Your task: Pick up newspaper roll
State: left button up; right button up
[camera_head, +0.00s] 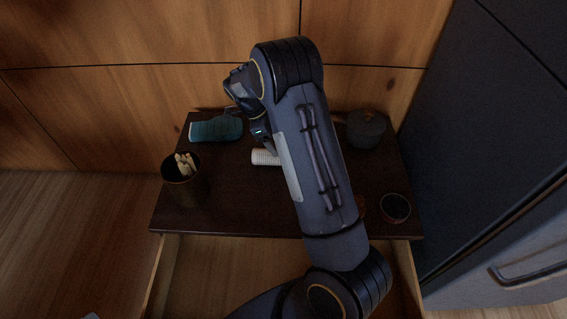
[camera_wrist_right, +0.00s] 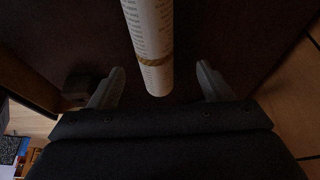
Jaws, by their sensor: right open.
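The newspaper roll (camera_head: 264,157) lies on the dark table, a pale cylinder with its right part hidden behind my right arm in the head view. In the right wrist view the newspaper roll (camera_wrist_right: 150,32) shows printed text and a yellowish band near its close end. My right gripper (camera_wrist_right: 159,80) is open, with one finger on each side of the roll's end and visible gaps to both. In the head view, my right gripper (camera_head: 267,143) is partly hidden and sits over the table beside the roll. My left gripper is not in view.
The dark table (camera_head: 225,205) also bears a teal object (camera_head: 216,129), a dark cup of pale sticks (camera_head: 180,190), a dark lidded pot (camera_head: 366,130) and a small round dish (camera_head: 396,208). An open drawer (camera_head: 230,270) juts out below. A wooden wall stands behind.

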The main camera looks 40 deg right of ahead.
jog(key=x, duration=0.2)
jog(key=b+x, duration=0.1)
jog(key=x, duration=0.4)
jog(key=shift+s+a+f+b, duration=0.2)
jog(key=shift+a+f+b, duration=0.05)
jog(key=shift+a+b, duration=0.1)
jog(key=shift+c, duration=0.2)
jog(key=c, duration=1.1)
jog(key=shift+r, duration=0.15)
